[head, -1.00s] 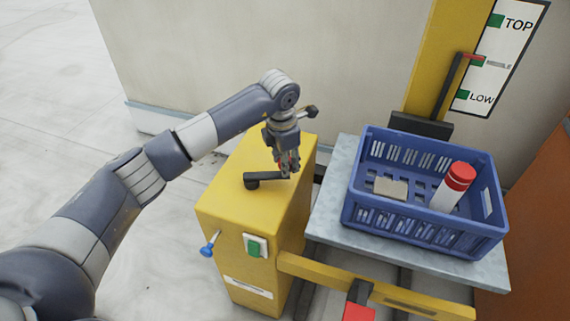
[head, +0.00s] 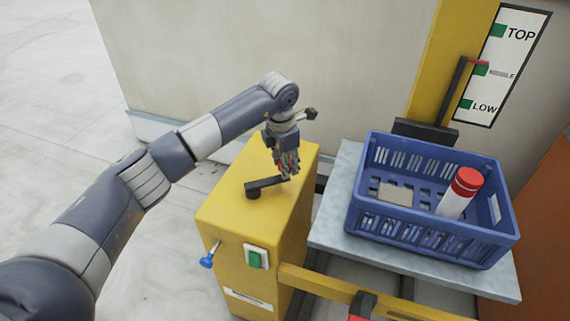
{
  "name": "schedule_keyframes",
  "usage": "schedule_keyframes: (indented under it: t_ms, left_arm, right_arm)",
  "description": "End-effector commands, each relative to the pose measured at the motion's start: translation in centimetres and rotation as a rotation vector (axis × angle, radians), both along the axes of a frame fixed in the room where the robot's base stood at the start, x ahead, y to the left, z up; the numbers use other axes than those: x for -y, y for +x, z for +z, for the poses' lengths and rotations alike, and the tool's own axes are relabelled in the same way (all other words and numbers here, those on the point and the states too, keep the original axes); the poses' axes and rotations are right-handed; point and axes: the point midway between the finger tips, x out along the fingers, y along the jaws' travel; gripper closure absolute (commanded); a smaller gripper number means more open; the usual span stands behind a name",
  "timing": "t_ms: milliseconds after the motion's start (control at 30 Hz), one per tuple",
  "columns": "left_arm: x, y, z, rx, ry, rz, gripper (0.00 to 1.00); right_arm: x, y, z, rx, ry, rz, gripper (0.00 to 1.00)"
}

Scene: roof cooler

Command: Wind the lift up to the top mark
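The lift is a yellow mast (head: 440,70) with a grey platform (head: 335,225). A red pointer (head: 475,62) on a dark upright is beside the middle green mark (head: 481,70) of the scale, below the TOP mark (head: 498,31) and above the LOW mark (head: 466,104). A dark crank (head: 265,186) lies on top of the yellow winch box (head: 235,215). My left gripper (head: 287,172) points down with its fingers closed around the crank's outer end; the grip itself is mostly hidden. My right gripper is out of view.
A blue crate (head: 415,235) on the platform holds a red-capped white cylinder (head: 457,195) and a tan block (head: 395,194). The winch box has a green switch (head: 255,258) and a blue knob (head: 207,262). A yellow beam (head: 325,287) runs along the platform's front. The floor at left is clear.

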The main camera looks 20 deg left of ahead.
Motion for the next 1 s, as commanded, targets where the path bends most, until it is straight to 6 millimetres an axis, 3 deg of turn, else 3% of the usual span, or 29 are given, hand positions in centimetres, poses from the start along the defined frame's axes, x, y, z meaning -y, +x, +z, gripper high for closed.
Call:
schedule_keyframes:
  t_ms: [500,1000]
  left_arm:
    - [-1.5,2.0,0.0,0.024,-0.002,0.009,0.95]
    - [-2.3,2.4,-0.2,0.019,0.001,0.013,0.95]
  right_arm:
    - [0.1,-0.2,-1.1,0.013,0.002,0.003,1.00]
    - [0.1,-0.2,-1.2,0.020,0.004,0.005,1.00]
